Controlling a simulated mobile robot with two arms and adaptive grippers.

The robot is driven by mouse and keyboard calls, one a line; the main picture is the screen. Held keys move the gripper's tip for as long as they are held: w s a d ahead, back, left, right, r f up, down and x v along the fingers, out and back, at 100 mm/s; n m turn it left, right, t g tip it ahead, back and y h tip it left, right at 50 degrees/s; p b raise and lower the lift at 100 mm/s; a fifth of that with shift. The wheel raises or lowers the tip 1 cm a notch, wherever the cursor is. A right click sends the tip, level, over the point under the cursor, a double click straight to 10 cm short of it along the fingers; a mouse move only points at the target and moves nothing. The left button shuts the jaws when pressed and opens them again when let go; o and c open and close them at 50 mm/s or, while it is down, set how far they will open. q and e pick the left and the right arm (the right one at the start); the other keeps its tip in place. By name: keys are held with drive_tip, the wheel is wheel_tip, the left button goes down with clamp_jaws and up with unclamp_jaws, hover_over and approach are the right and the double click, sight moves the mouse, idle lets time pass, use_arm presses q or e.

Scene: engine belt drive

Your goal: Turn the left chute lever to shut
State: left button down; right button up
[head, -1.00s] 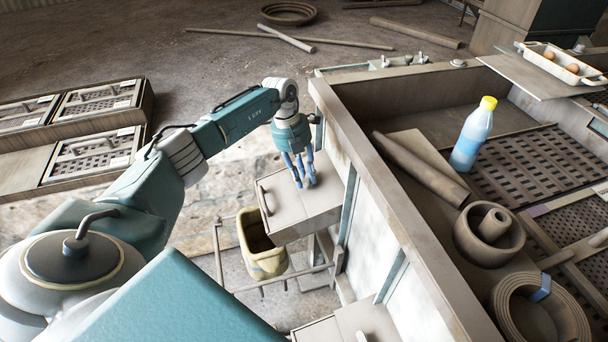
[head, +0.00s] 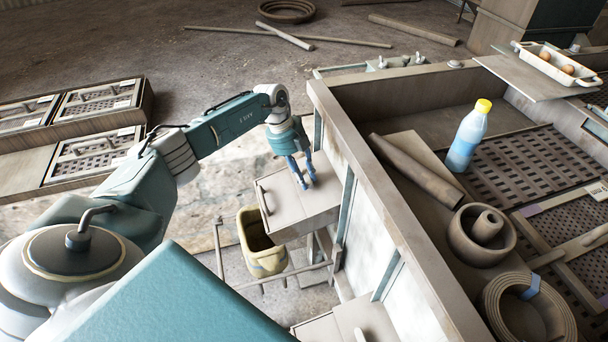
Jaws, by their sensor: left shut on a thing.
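The left chute (head: 296,214) is a pale box on the side of the large bench, with a flat top and a bar handle (head: 263,199) on its left edge. My left gripper (head: 302,183) comes down from above onto the chute's top, its blue fingers shut on the chute lever. The fingers cover the lever, so its angle cannot be made out. My right gripper is not in view.
A yellowish bucket (head: 262,262) hangs below the left chute. A second chute (head: 318,328) with a small lever shows at the bottom edge. The bench wall (head: 400,210) stands close on the right; a blue bottle (head: 466,140) is behind it.

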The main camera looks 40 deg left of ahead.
use_arm(q)
drive_tip(key=shift+a+r, duration=0.1)
idle(0.3)
drive_tip(key=c, duration=1.4)
unclamp_jaws()
drive_tip(key=shift+c, duration=0.2)
drive_tip(key=v, duration=1.2)
